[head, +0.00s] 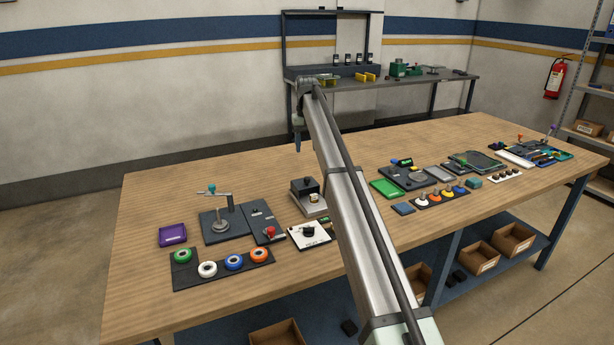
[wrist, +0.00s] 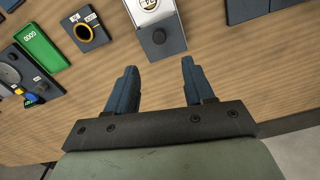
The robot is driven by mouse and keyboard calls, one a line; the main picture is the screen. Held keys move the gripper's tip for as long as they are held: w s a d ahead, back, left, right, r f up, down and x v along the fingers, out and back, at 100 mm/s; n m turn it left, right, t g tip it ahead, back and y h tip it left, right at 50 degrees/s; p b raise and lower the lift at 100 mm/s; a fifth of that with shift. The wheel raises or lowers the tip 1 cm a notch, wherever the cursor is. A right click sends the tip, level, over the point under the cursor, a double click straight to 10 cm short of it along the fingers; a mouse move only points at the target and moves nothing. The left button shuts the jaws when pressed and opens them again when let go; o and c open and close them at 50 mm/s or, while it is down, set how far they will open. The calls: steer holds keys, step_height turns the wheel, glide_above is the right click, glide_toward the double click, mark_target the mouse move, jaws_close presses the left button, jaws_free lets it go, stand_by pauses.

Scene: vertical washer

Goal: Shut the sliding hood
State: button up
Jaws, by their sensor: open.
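The sliding hood (head: 305,187) is a dark block with a round knob on top. It sits at one end of a pale base plate (head: 318,208) near the middle of the bench. A small round part lies uncovered on the plate beside the hood. In the wrist view the dark hood (wrist: 170,45) with its knob shows at the top, and the round part (wrist: 150,3) is cut by the frame edge. My gripper (wrist: 159,66) is open and empty, its blue fingers apart and pointing toward the hood's side. In the head view my gripper (head: 297,147) hangs above the bench, apart from the hood.
A white panel with a black knob (head: 309,232) stands close in front of the plate. A dark fixture with a red button (head: 270,232) and a post fixture (head: 221,222) stand to the left. A green tray (head: 387,188) lies to the right. Bare wood lies behind the hood.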

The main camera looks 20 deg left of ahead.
mark_target(307, 178)
step_height(307, 178, down, 12)
steer(key=shift+d+f, duration=0.1)
steer(key=shift+f, duration=0.05)
stand_by(0.3)
steer(key=shift+c, duration=0.4)
jaws_close()
stand_by(0.3)
